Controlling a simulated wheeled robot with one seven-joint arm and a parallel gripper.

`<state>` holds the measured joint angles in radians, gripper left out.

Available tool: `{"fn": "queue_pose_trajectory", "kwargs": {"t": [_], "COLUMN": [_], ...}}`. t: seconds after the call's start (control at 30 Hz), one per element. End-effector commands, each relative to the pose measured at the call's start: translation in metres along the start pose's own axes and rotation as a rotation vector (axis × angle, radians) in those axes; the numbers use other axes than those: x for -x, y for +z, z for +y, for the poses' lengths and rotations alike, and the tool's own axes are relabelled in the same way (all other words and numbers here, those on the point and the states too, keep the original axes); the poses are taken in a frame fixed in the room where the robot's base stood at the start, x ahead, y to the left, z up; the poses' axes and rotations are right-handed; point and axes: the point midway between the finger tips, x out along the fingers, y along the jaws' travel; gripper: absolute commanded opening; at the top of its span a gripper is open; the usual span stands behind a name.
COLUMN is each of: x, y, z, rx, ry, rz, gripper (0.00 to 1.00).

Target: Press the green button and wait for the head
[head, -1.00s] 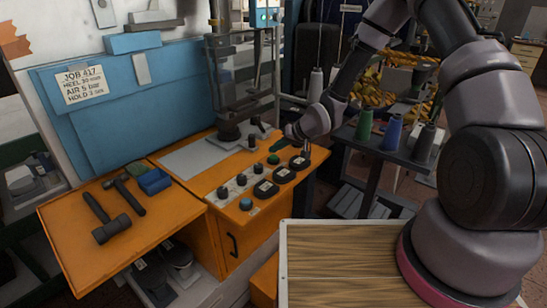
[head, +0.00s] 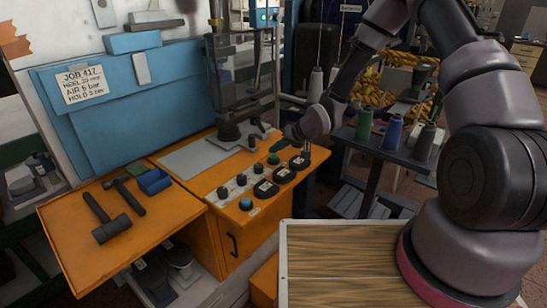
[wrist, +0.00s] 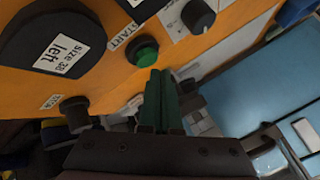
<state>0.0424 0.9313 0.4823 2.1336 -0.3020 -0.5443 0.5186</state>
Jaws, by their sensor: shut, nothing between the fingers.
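The green button (wrist: 143,51) is a round domed cap in a dark collar, next to a START label on the orange bench (wrist: 110,80). It also shows small in the head view (head: 273,158). My gripper (wrist: 161,72) is shut and empty, its two dark green fingers side by side. The fingertips are close to the button's lower right edge in the wrist view; I cannot tell whether they touch it. In the head view my gripper (head: 288,139) is just above the button.
Black shoe lasts (head: 265,188) stand in a row along the bench front, one labelled size 38 left (wrist: 60,45). A dark knob (wrist: 198,16) is near the button. A hammer (head: 108,222) and a blue tray (head: 154,181) lie on the left. Thread spools (head: 392,134) stand on the right.

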Motion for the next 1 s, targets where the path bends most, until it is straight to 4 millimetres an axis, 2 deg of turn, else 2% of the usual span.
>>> {"fn": "queue_pose_trajectory", "kwargs": {"t": [1.0], "x": [-0.0081], "y": [0.0058], "z": [0.0059], "rx": [0.001], "ry": [0.0], "rz": [0.0], "gripper": [0.0]}}
